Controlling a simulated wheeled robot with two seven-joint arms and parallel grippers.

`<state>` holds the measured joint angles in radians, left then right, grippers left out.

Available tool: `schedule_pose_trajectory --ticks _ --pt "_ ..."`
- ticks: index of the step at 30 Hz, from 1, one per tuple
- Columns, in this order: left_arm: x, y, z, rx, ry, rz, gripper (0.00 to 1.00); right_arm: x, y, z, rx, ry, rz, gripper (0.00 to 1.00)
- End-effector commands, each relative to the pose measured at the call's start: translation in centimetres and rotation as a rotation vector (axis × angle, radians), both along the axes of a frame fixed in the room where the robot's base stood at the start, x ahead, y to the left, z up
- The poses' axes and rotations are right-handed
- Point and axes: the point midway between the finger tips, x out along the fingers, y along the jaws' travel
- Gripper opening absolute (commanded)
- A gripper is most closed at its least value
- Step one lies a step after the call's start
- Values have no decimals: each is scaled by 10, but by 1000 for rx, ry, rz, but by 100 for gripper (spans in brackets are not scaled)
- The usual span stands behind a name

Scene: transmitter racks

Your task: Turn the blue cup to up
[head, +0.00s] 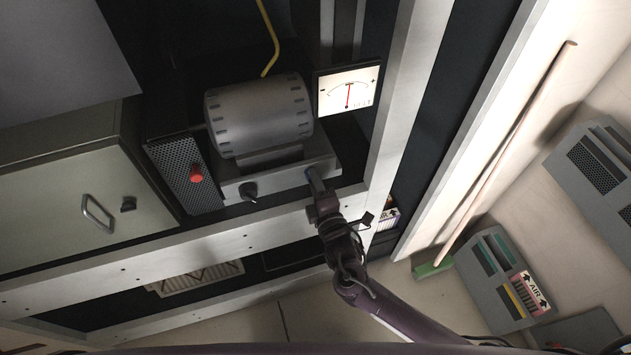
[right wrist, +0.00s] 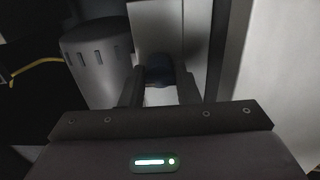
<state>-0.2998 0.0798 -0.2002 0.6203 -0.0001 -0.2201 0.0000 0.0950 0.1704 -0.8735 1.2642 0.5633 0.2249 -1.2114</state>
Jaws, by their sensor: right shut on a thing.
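The blue cup (head: 309,173) is a small dark-blue piece on the front face of the grey block below the motor. Much of it is hidden by my right gripper (head: 317,186). In the right wrist view the blue cup (right wrist: 159,70) shows as a dark, bluish shape between the two fingers of the right gripper (right wrist: 159,88), which is shut on it. Its exact orientation cannot be made out. My left gripper is not in view.
A grey ribbed motor (head: 259,115) sits above the block. A black knob (head: 248,191) and a red button (head: 196,173) are to the left. A dial gauge (head: 347,91) stands at upper right. White rack beams (head: 215,238) run below and to the right.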

Motion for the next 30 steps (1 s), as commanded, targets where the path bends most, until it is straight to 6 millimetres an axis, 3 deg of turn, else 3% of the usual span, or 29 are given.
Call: schedule_pose_trajectory --ticks 16,17,21,30 --pt "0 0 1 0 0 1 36 0 0 -1 -23 -6 1 6" --pt "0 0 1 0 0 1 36 0 0 -1 -23 -6 1 32" --pt "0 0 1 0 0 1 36 0 0 -1 -22 -5 1 49" --pt "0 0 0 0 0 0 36 -3 -1 -1 -21 -6 0 49"
